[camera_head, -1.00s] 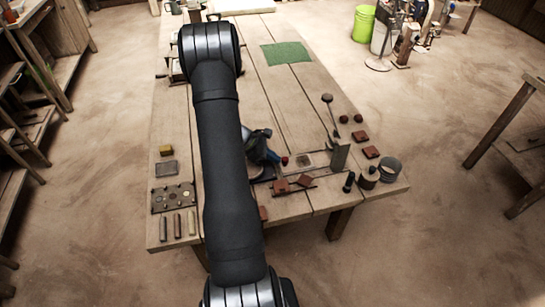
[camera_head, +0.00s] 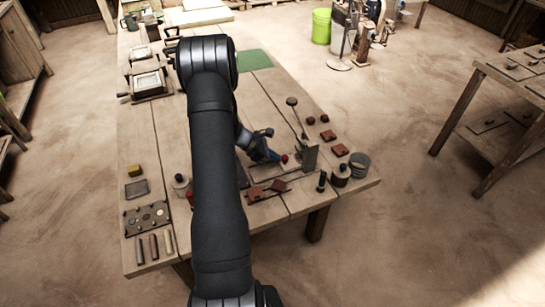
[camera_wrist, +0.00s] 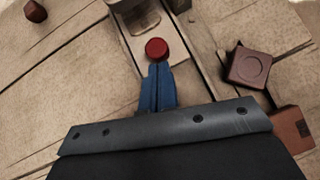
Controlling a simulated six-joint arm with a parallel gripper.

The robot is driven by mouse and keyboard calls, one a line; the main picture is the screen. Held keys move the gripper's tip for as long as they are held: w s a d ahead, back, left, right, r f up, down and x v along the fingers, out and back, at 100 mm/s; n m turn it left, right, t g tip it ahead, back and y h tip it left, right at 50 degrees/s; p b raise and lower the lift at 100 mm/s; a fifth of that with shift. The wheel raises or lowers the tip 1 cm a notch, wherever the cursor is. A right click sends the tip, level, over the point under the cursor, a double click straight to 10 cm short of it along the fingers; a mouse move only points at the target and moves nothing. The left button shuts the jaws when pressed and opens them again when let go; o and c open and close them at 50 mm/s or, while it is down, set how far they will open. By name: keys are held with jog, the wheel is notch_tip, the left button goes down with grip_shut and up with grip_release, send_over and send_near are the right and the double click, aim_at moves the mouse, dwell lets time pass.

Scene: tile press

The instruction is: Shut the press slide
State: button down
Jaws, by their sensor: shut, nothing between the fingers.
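The slide's red knob (camera_head: 284,158) is close to the upright plate. In the wrist view the red knob (camera_wrist: 156,48) is right ahead of my fingertips, with the slide's pale square mould (camera_wrist: 139,18) beyond it. My gripper (camera_head: 277,157) is shut and empty, its blue fingers (camera_wrist: 158,68) pointing at the knob; they look touching, but I cannot be sure. My arm hides part of the bench.
Brown tiles (camera_head: 278,185) lie beside the slide's track; one shows close right of my fingers in the wrist view (camera_wrist: 249,67). More tiles (camera_head: 330,144), a black-topped weight (camera_head: 341,174) and a wire coil (camera_head: 359,164) sit right of the press. A green mat (camera_head: 255,60) lies behind.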

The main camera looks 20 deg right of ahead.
jog(key=v, duration=1)
jog(key=x, duration=0.9)
jog(key=shift+s+d+f, duration=0.1)
jog(key=shift+d+f, duration=0.05)
jog(key=shift+d, duration=0.25)
dwell(0.9)
